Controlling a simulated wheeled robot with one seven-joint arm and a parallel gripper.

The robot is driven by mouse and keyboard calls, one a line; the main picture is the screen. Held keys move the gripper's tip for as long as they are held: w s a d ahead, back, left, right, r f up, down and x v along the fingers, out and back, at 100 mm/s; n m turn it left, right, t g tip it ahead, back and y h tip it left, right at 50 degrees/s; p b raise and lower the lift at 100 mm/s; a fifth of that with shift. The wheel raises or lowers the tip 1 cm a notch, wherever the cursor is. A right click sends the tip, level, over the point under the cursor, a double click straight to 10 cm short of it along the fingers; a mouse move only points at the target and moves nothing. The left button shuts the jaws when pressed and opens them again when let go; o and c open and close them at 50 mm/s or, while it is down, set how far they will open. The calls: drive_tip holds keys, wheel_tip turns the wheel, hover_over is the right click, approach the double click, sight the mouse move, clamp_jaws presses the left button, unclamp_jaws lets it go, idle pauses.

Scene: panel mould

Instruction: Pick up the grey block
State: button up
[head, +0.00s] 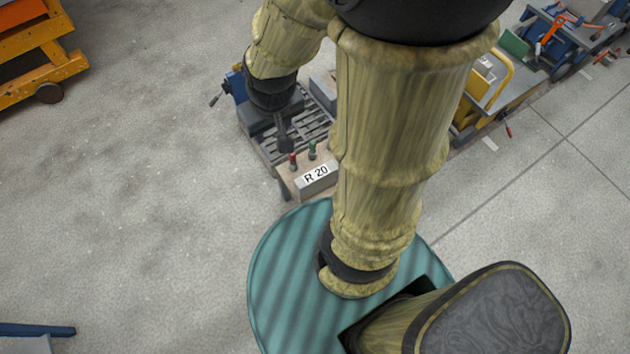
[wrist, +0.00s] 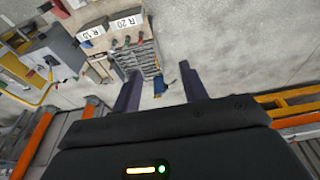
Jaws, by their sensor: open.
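In the head view my gripper (head: 284,135) hangs over the slatted bench fixture, just behind the box marked R 20 (head: 312,180). A grey block-like shape (head: 322,88) sits at the back of that fixture, partly hidden by my arm. I cannot tell for sure that it is the grey block. In the wrist view the slatted fixture (wrist: 138,58) lies beyond the fingertips, with the R 20 label near its far end.
A blue clamp (head: 236,84) is at the fixture's left. A yellow-handled unit (head: 490,85) and more tool stations are to the right. An orange cart (head: 40,50) stands far left. The floor between is clear.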

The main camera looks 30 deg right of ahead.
drive_tip(key=o, duration=0.3)
drive_tip(key=shift+w+a+f, duration=0.1)
drive_tip(key=shift+w+f, duration=0.05)
drive_tip(key=shift+f, duration=0.1)
drive_tip(key=shift+o, duration=1)
drive_tip(key=w+a+f+m+t+b, duration=0.1)
drive_tip(key=w+a+f+m+b, duration=0.1)
drive_tip(key=w+f+b, duration=0.2)
drive_tip(key=w+a+f+m+t+b, duration=0.1)
drive_tip(key=w+f+m+t+b, duration=0.1)
drive_tip(key=w+f+b, duration=0.3)
drive_tip(key=w+f+m, duration=0.1)
drive_tip(key=w+f, duration=0.2)
drive_tip(key=w, duration=0.3)
drive_tip(key=shift+w+a+f+t+b, duration=0.2)
drive_tip(key=shift+a+f+t+b, duration=0.1)
drive_tip(key=shift+a+f, duration=0.05)
drive_tip(key=w+f+m+t+h+b, duration=0.1)
drive_tip(key=w+f+m+h+b, duration=0.25)
drive_tip(key=w+f+b, duration=0.55)
drive_tip(key=m+g+h+b, duration=0.7)
drive_tip(key=m+h+b, duration=0.3)
approach(300, 181)
wheel_tip(300, 181, up, 3)
drive_tip(key=a, duration=0.2)
drive_tip(key=shift+w+r+p, duration=0.15)
drive_tip(key=shift+r+p, duration=0.15)
drive_tip(key=shift+r, duration=0.1)
